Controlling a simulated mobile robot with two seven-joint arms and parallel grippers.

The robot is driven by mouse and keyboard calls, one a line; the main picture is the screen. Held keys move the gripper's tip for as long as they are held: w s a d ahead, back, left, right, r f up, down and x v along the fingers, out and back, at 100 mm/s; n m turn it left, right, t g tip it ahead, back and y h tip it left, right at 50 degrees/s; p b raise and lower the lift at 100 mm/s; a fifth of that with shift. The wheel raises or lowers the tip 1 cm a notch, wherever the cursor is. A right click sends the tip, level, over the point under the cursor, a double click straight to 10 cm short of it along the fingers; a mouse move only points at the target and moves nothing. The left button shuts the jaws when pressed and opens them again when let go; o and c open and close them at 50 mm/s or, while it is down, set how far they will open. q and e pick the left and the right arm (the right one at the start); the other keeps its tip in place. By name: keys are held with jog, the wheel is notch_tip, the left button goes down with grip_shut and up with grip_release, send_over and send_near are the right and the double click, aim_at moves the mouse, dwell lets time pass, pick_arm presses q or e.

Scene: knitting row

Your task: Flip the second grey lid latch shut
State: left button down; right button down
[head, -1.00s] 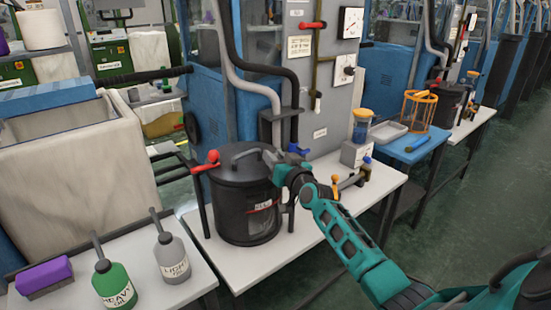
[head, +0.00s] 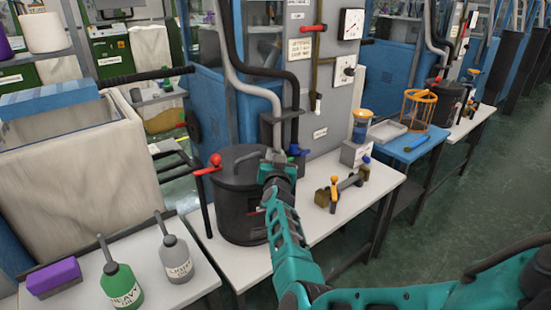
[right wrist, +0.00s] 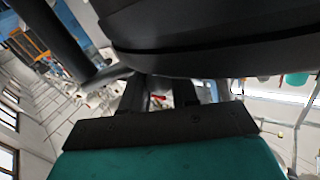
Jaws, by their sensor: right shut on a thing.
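The black lidded pot (head: 241,205) stands on the near white table, its lid (head: 232,165) down on top. My right gripper (head: 272,156) is at the right edge of the lid and shut on a small part there, which I take to be the grey lid latch. The fingers and wrist hide the latch itself, so its angle cannot be told. In the right wrist view, my fingers (right wrist: 172,92) reach up close to the dark curved underside of the pot's rim (right wrist: 210,55). The other latches cannot be made out. My left gripper is not in view.
A red-knobbed lever (head: 214,160) stands left of the lid, and dark hoses (head: 293,95) rise behind the pot. Oil cans (head: 177,258) stand at the lower left. The table front right is clear.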

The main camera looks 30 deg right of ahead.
jog(key=shift+w+d+m+g+h, duration=0.2)
jog(key=shift+w+m+g+h, duration=0.1)
jog(key=shift+m+g+h, duration=0.65)
jog(key=shift+d+r+h, duration=0.1)
jog(key=shift+h, duration=0.15)
jog(key=c, duration=1)
grip_release()
jog(key=shift+o, duration=0.5)
jog(key=shift+s, duration=0.1)
